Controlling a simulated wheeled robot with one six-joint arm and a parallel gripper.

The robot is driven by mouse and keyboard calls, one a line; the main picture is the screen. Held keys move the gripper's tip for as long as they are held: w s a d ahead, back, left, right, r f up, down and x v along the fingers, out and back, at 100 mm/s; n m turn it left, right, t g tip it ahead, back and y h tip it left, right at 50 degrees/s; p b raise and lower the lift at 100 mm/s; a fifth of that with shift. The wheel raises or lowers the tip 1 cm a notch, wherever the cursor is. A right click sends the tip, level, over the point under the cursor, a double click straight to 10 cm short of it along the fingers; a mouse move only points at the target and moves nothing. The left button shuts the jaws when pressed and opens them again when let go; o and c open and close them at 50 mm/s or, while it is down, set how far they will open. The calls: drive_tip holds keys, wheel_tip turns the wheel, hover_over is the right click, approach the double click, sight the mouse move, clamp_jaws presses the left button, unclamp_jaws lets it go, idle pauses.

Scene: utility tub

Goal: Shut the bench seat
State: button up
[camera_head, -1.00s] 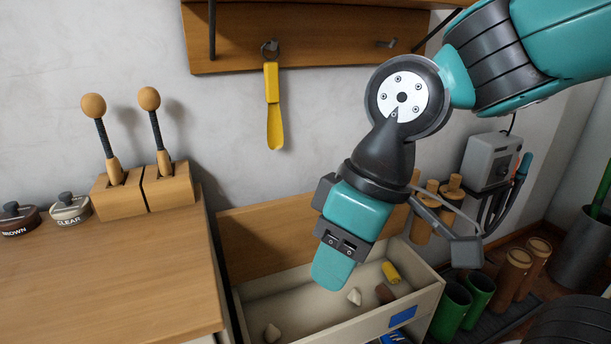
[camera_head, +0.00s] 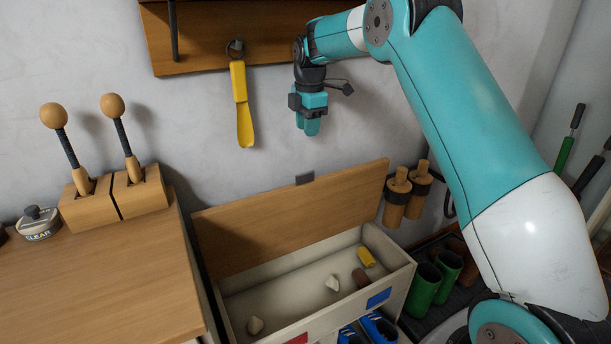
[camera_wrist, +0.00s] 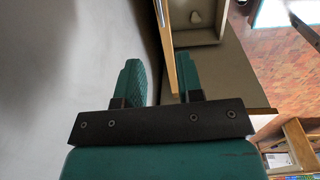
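The pale bench box (camera_head: 345,315) below is open, with several small things inside. My gripper (camera_head: 307,128) points down in front of the wall, above the lid's top edge and apart from it in the head view. In the wrist view my gripper's two teal fingers (camera_wrist: 162,80) are spread with nothing held. The lid's edge (camera_wrist: 165,35) shows in the gap between them, and the wall is on the left.
A wooden counter with two levers (camera_head: 100,185) stands left of the box. A yellow tool (camera_head: 242,105) hangs from the shelf (camera_head: 205,40), left of my gripper. Wooden handles (camera_head: 400,195) and green boots (camera_head: 433,282) are at the right. The air before the lid is free.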

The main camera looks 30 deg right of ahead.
sight(305, 173)
drive_tip(key=f, duration=0.5)
drive_tip(key=f+b, duration=0.1)
drive_tip(key=f, duration=0.4)
drive_tip(key=w+f, duration=0.1)
drive_tip(key=f, duration=0.5)
drive_tip(key=shift+w, duration=0.1)
clamp_jaws()
